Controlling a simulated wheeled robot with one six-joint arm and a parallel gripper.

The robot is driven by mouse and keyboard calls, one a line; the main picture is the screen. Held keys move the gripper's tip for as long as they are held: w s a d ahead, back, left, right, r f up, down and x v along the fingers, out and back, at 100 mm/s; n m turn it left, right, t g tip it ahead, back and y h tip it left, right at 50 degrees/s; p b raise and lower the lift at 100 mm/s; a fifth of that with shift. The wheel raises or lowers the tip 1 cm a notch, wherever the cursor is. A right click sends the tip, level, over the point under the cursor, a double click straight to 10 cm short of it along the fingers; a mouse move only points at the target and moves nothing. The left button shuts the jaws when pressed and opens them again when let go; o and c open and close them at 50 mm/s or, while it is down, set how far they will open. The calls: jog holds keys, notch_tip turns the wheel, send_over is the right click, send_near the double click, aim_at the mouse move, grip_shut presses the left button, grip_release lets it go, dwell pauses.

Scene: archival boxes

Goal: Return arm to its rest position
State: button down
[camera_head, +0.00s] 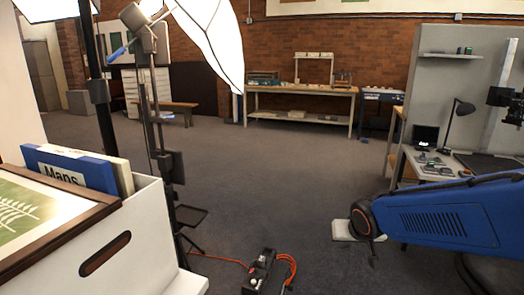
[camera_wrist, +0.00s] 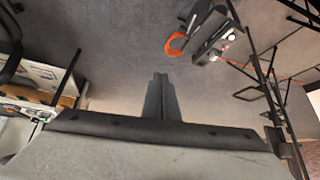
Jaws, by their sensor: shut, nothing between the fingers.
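My gripper (camera_wrist: 160,80) shows in the wrist view with its two dark fingers together and nothing between them. It hangs over open grey floor, clear of any object. In the head view my blue arm (camera_head: 440,215) reaches in from the right edge, with a dark rounded joint at its left end. The gripper's fingers cannot be made out in the head view.
A white box (camera_head: 150,235) holding a blue "Maps" binder (camera_head: 75,170) and a framed fern print (camera_head: 40,215) is at left. A light stand (camera_head: 165,130) stands beside it. A power box (camera_head: 265,275) with orange cable lies on the floor. A workbench (camera_head: 300,90) is at the back; a desk (camera_head: 440,175) is right.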

jog(key=s+d+r+g, duration=0.1)
jog(key=s+d+r, duration=0.1)
jog(key=s, duration=1)
jog(key=s+d+r+g, duration=0.1)
jog(key=s+d+r, duration=0.1)
jog(key=s, duration=0.9)
jog(key=shift+s+d+r+n, duration=0.2)
jog(key=shift+s+n, duration=0.2)
jog(key=shift+a, duration=0.1)
